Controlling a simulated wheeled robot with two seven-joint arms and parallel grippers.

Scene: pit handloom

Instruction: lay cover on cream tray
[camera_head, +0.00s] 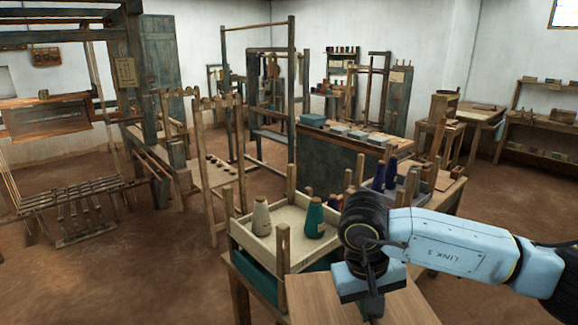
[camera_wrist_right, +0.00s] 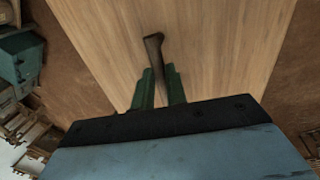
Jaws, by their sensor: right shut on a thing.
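The cream tray (camera_head: 262,254) has corner posts and stands at the lower middle of the head view. It holds a cream cone (camera_head: 262,218) and a teal cone (camera_head: 315,219). The cover, a flat light-wood board (camera_head: 311,298), is in front of the tray, at the bottom edge of the picture. My right gripper (camera_wrist_right: 160,78) is shut on the cover's dark upright handle (camera_wrist_right: 154,50), with green fingers on either side of it. In the head view my right wrist hides part of the board and the tray's right side. My left gripper is not in view.
A teal tray (camera_head: 258,279) is under the cream one. A grey tray (camera_head: 408,194) with dark blue cones stands behind my right wrist. A long bench (camera_head: 340,155) is farther back. Loom frames (camera_head: 150,95) fill the left. Brown floor (camera_head: 130,285) is open at the lower left.

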